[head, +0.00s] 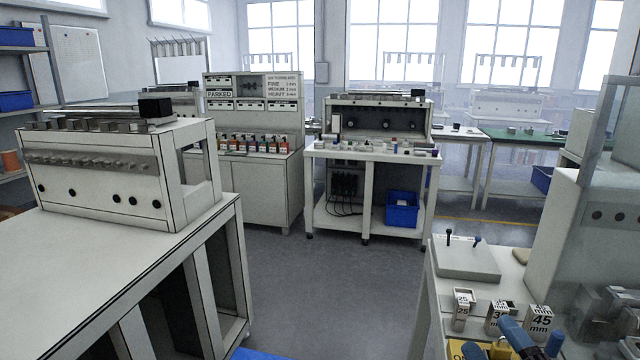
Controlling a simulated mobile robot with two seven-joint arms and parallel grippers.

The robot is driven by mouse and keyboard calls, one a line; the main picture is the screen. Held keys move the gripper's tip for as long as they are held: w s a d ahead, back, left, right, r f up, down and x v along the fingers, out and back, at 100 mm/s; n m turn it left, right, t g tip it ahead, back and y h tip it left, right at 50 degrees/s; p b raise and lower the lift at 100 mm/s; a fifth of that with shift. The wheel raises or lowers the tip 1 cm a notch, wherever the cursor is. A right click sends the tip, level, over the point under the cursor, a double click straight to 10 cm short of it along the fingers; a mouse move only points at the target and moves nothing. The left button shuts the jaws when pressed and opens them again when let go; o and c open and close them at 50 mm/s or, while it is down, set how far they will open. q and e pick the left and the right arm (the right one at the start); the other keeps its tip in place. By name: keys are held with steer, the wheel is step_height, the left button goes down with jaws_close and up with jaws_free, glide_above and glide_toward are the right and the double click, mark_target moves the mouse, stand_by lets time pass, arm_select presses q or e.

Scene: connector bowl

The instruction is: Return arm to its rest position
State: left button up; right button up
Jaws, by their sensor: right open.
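My right gripper (604,312) seems to be the grey metal shape low at the right edge of the head view, over the right bench. Its fingers are hard to make out against the pale machine behind it. It is open, and I see nothing held in it. The rest of my right arm cannot be made out. My left gripper and left arm are not in view.
A pale bench (90,265) with a machine stands left. Open grey floor (325,290) lies between the benches.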

steer(key=s+d+f+m+g+h, duration=0.2)
steer(key=s+f+m+g+h, duration=0.1)
steer(key=f+m, duration=0.1)
steer(key=s+d+f+m+g+h, duration=0.3)
steer(key=f+m+h, duration=0.1)
steer(key=f+m, duration=0.1)
steer(key=s+d+f+m+g+h, duration=0.2)
steer(key=s+d+f+m+h, duration=0.1)
steer(key=f+m+h, duration=0.1)
steer(key=shift+s+f+m+g, duration=0.35)
steer(key=shift+s+m+g, duration=0.05)
steer(key=shift+m, duration=0.3)
steer(key=s+a+f+m+g+y, duration=0.1)
steer(key=s+a+f+g+y, duration=0.15)
steer(key=s+f+g, duration=0.4)
steer(key=s+a+f+m+g+y, duration=0.1)
steer(key=s+a+f+g, duration=0.15)
steer(key=s, duration=0.75)
steer(key=w+f+n+t+y, duration=0.1)
steer(key=w+f+t, duration=0.7)
steer(key=w, duration=0.1)
steer(key=shift+w+a, duration=0.15)
steer(key=shift+a, duration=0.25)
steer(key=shift+r, duration=0.1)
steer(key=shift+c, duration=0.4)
